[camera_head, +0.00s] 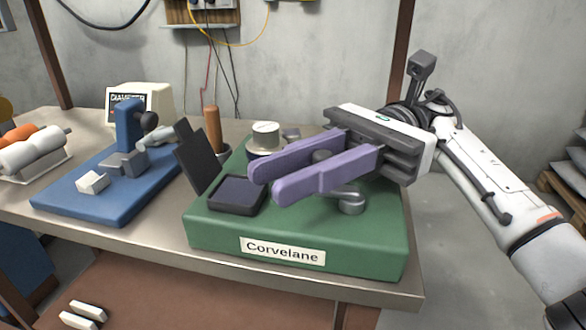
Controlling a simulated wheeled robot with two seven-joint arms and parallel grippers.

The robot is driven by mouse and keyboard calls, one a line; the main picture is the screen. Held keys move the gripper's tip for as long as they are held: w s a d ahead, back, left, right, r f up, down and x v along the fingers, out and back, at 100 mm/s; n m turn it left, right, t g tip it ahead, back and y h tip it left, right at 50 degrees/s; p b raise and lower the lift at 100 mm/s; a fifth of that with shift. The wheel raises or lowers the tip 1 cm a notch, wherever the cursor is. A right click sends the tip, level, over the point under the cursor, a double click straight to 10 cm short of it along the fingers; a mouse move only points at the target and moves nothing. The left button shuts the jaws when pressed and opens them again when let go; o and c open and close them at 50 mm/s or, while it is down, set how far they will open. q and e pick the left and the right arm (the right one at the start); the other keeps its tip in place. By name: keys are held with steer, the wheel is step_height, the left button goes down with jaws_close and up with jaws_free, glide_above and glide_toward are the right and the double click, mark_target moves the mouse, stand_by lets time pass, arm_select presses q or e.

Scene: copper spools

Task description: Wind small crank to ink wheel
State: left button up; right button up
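A green box labelled Corvelane (300,230) stands on the bench. A small grey crank (350,201) sits on its right part. My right gripper (267,181) reaches over the box from the right with two purple fingers set apart. A round drum with a white top (265,135), possibly the ink wheel, stands at the back of the box, partly behind the upper finger. My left gripper is not in view.
A dark square pad (237,193) and a tilted black plate (196,157) are at the box's left. Behind them stands a brown handle (212,128). A blue device (105,189) and a cream display unit (141,97) stand farther left. Bare bench lies between the devices.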

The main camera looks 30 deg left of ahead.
steer(key=shift+o, duration=1.1)
